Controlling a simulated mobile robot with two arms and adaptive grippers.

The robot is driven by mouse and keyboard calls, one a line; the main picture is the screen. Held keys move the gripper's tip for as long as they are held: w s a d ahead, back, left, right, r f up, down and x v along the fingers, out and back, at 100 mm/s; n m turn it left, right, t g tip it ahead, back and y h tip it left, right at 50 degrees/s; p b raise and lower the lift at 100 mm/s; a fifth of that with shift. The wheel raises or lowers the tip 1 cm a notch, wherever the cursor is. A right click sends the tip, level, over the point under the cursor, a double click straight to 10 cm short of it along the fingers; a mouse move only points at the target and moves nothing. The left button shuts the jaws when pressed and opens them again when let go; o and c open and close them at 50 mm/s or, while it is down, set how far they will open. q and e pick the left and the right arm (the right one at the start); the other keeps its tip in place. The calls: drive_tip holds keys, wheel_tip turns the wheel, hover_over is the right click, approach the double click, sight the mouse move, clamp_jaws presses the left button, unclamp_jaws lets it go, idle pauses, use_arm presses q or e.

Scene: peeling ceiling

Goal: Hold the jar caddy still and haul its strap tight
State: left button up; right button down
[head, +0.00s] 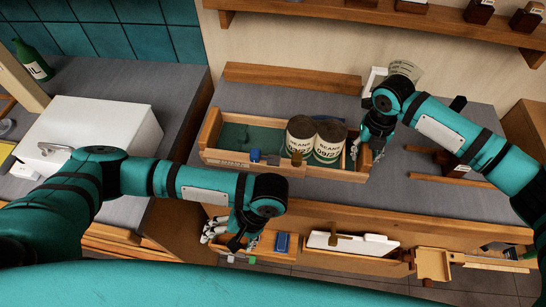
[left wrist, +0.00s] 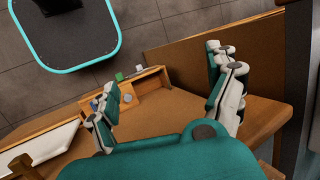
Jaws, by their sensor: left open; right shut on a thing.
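The jar caddy (head: 330,173) is a long, low wooden tray on the grey counter in the head view. Two labelled bean jars, the left one (head: 301,127) and the right one (head: 330,132), stand in its right half. A small blue piece (head: 254,154) and a brown block (head: 296,158) sit at its front wall; I cannot make out the strap. My right gripper (head: 368,153) is shut on the caddy's right end wall, its fingers either side. My left gripper (head: 232,232) is open and empty, below and in front of the caddy; its spread fingers show in the left wrist view (left wrist: 170,90).
An open drawer (left wrist: 153,82) with small objects lies below my left gripper. A white board (head: 350,243) lies to its right. A white box (head: 80,135) and a green bottle (head: 33,62) stand at left. A wooden shelf (head: 380,15) overhangs the back.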

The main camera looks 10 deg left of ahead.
sight(255, 152)
use_arm(q)
drive_tip(key=w+r+h, duration=0.1)
drive_tip(key=w+r, duration=0.2)
drive_tip(key=r, duration=0.1)
drive_tip(key=w+d+r+m+h, duration=0.1)
drive_tip(key=w+r, duration=0.3)
drive_tip(key=w+d+r+t+h, duration=0.1)
drive_tip(key=w+r, duration=0.3)
drive_tip(key=shift+w+r+m+h, duration=0.1)
drive_tip(key=shift+r+m+h, duration=0.2)
drive_tip(key=shift+n+t+h, duration=0.7)
drive_tip(key=shift+t+h, duration=0.1)
drive_tip(key=w+r, duration=0.3)
drive_tip(key=w, duration=0.2)
drive_tip(key=w+d+r, duration=0.1)
drive_tip(key=w+r, duration=0.1)
drive_tip(key=shift+w+d+r, duration=0.1)
drive_tip(key=shift+w+r, duration=0.05)
drive_tip(key=shift+r, duration=0.2)
drive_tip(key=shift+f, duration=3.8)
drive_tip(key=shift+c, duration=0.3)
clamp_jaws()
